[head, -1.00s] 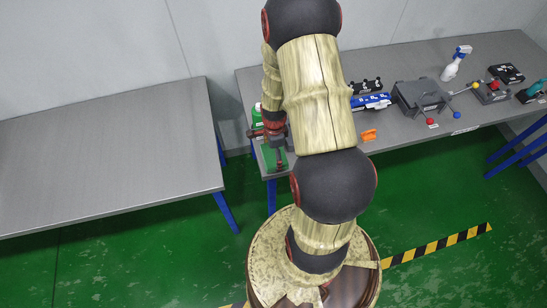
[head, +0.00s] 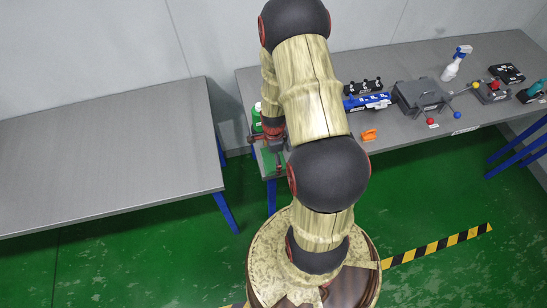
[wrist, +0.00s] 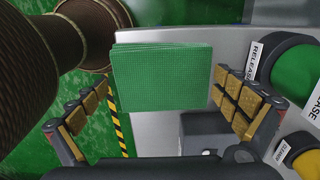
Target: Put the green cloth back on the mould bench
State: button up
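The green cloth (wrist: 162,76) lies as a folded stack on the grey bench top near its edge, seen from above in the wrist view. My gripper (wrist: 165,105) is open above it, with one finger to the left of the cloth and one to the right, neither visibly touching it. In the head view the cloth (head: 274,163) is partly hidden under my gripper (head: 275,150) at the left end of the right bench (head: 380,148). I cannot tell from the labels which bench is the mould bench.
An orange piece (head: 369,134), a blue rack (head: 368,101), a grey box (head: 420,95) and a spray bottle (head: 457,62) are on the right bench. The left bench (head: 110,150) is bare.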

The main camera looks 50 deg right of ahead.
jog(key=w+a+r+n+t+p, duration=0.1)
jog(key=w+a+r+n, duration=0.15)
jog(key=r, duration=0.95)
jog(key=w+a+r+n, duration=0.1)
jog(key=a+r+n, duration=0.25)
jog(key=r, duration=0.75)
jog(key=s+a+r+n+t, duration=0.2)
jog(key=s+a+r+n, duration=0.3)
jog(key=a+r+n, duration=0.3)
jog(key=s+a+r+n+t, duration=0.2)
jog(key=s+a+r+n, duration=0.4)
jog(key=r, duration=0.7)
jog(key=a+n, duration=0.2)
jog(key=n, duration=0.2)
jog(key=shift+a+r+t, duration=0.3)
jog(key=shift+a, duration=0.05)
